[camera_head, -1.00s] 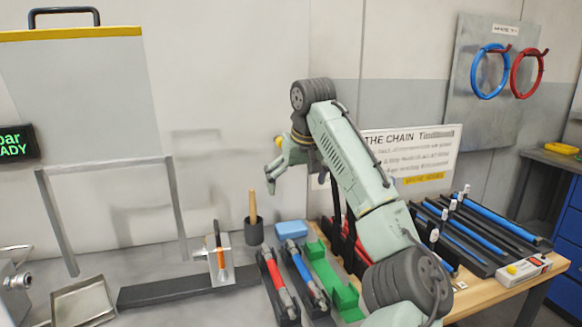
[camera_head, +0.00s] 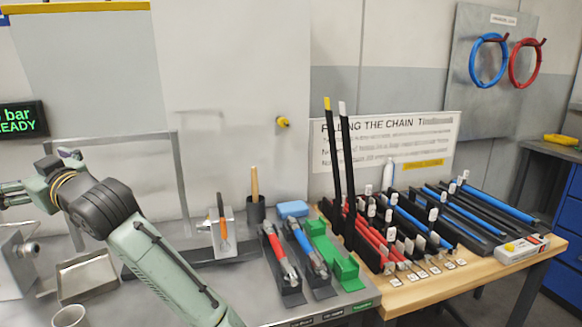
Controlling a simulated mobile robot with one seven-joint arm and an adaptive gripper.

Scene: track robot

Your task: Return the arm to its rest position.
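My arm, pale green with dark joints, reaches in from the bottom at the left of the head view. Its wrist points to the left. My gripper (camera_head: 14,194) is at the left picture edge, above the metal fixture there. Its fingertips are small and partly cut off, so I cannot tell whether it is open or shut. I see no object in it.
A metal tray (camera_head: 88,278) and a cup (camera_head: 69,317) are close to the arm. Red (camera_head: 281,254) and blue (camera_head: 308,250) tools lie in dark holders beside a green holder (camera_head: 340,266). The wooden table (camera_head: 440,292) at right carries racks of rods.

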